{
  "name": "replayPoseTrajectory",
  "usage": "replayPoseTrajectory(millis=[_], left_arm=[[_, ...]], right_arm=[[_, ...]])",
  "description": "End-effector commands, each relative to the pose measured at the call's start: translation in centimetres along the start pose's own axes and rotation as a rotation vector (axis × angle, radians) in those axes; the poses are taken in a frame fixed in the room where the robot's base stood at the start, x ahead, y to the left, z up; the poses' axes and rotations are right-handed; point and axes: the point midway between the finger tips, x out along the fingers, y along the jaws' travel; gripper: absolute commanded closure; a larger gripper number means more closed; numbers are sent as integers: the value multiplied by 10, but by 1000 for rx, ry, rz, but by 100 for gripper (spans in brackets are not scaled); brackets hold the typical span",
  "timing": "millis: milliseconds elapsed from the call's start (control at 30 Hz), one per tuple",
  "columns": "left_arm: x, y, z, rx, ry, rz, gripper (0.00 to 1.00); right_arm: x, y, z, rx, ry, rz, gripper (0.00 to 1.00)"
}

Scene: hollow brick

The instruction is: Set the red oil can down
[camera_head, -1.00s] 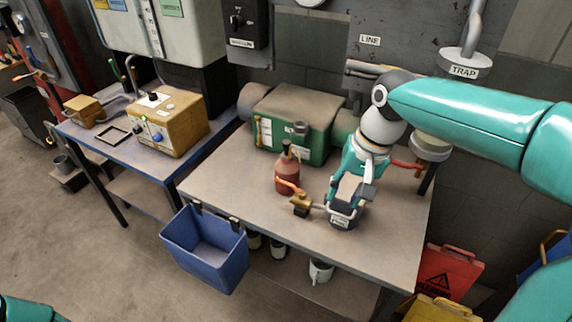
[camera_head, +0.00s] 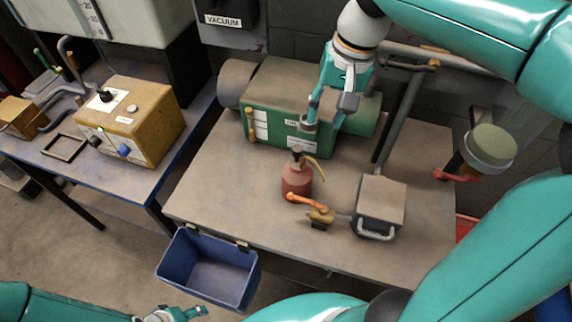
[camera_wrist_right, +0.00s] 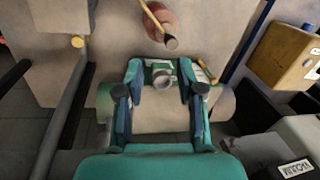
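The red oil can (camera_head: 297,181) stands upright on the workbench (camera_head: 225,195), beside a brass valve with an orange lever (camera_head: 319,214). Its thin spout points right in the head view. My right gripper (camera_head: 326,122) is open and empty, above and behind the can, in front of the green machine (camera_head: 280,105). In the wrist view the can (camera_wrist_right: 160,20) shows at the top, beyond the spread fingers (camera_wrist_right: 160,72) and apart from them. My left gripper (camera_head: 185,313) is cut off at the bottom edge of the head view; its opening cannot be made out.
A dark box with a handle (camera_head: 381,206) sits right of the can. A blue bin (camera_head: 210,268) hangs on the bench's front edge. Pipes (camera_head: 405,110) rise behind, and a yellow instrument box (camera_head: 130,120) stands on the left table. The bench's front left is clear.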

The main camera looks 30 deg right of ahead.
Motion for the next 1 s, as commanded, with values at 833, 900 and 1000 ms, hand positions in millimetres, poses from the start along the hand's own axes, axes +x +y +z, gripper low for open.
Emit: replayPoseTrajectory(millis=[833,900,1000], left_arm=[[-2,1,1,0,-1,0,42],[-5,2,1,0,-1,0,42],[-9,3,1,0,-1,0,42]], right_arm=[[122,-6,-5,-7,-9,6,63],[130,-7,-5,-7,-11,7,63],[145,-8,-7,-7,-12,7,63]])
